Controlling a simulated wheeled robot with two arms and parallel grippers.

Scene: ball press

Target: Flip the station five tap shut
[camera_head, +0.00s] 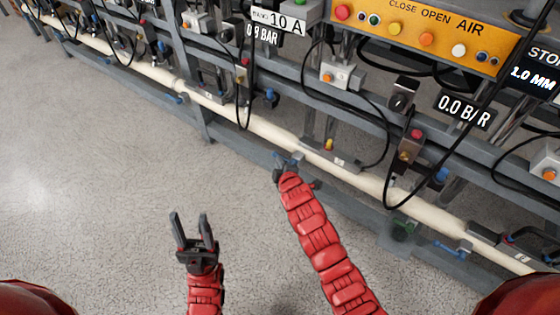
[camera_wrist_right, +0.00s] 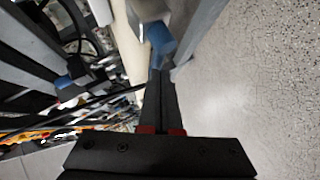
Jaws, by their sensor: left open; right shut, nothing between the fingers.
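A tap with a blue handle (camera_head: 290,158) sits on the cream pipe low on the frame, right at the tip of my right gripper (camera_head: 280,172). In the right wrist view the shut, empty fingers (camera_wrist_right: 162,76) point at the blue handle (camera_wrist_right: 160,42); they overlap it, and I cannot tell whether they touch. The gripper hides part of the tap in the head view. No readable number marks this tap as station five. My left gripper (camera_head: 192,222) is open and empty over bare floor, well away from the pipe.
The cream pipe (camera_head: 265,130) runs along a grey frame with other blue-handled taps (camera_head: 182,98), (camera_head: 455,248). Black cables hang nearby. A yellow control panel (camera_head: 425,38) and a 0.0 BAR display (camera_head: 466,108) are at upper right. The floor (camera_head: 90,190) at left is clear.

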